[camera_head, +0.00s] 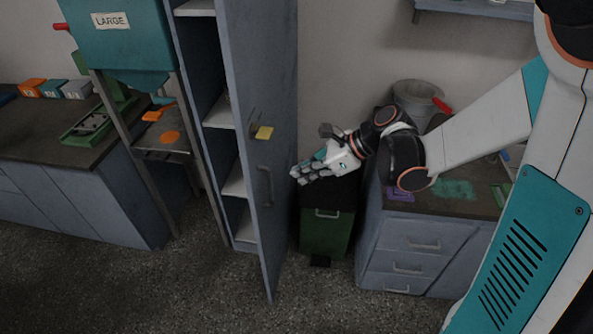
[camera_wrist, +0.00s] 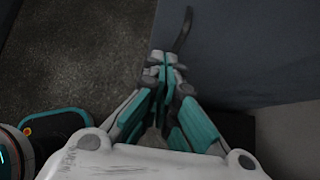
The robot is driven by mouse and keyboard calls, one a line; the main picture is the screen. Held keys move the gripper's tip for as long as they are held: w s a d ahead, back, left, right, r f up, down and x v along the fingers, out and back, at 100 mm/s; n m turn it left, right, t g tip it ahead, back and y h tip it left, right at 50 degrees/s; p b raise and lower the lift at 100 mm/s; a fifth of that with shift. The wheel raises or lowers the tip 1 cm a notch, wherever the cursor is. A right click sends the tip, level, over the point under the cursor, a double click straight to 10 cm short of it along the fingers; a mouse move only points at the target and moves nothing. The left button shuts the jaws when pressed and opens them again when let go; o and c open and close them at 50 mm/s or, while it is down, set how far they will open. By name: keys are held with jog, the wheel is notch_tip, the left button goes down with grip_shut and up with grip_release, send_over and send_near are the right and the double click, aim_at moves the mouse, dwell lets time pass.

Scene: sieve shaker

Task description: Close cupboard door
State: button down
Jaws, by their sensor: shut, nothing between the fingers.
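The grey-blue cupboard door (camera_head: 267,120) stands wide open in the head view, swung out from the tall cupboard (camera_head: 201,100) with its inner shelves showing. The door has a curved handle (camera_head: 264,186) and a yellow tag (camera_head: 264,133) on its outer face. My gripper (camera_head: 297,174) is just right of the door, near the handle's height. In the wrist view my gripper (camera_wrist: 165,62) has its fingers together and empty. The door's face (camera_wrist: 240,50) fills the upper right there, and the dark handle (camera_wrist: 184,30) shows just beyond the fingertips. I cannot tell whether they touch the door.
A green bin (camera_head: 325,232) stands below my gripper. A drawer cabinet (camera_head: 420,245) with a worktop is to the right. A teal hopper (camera_head: 118,40) on a metal frame stands left of the cupboard. The speckled floor (camera_head: 200,290) in front is clear.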

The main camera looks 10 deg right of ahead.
aim_at(255, 188)
jog(key=w+a+f+b, duration=0.1)
jog(key=a, duration=0.2)
jog(key=w+a+f+b, duration=0.1)
jog(key=a+f, duration=0.1)
jog(key=a, duration=0.1)
jog(key=w+a+f+b, duration=0.1)
jog(key=a+f, duration=0.1)
jog(key=a, duration=0.1)
jog(key=shift+w+f, duration=0.2)
jog(key=shift+w, duration=0.2)
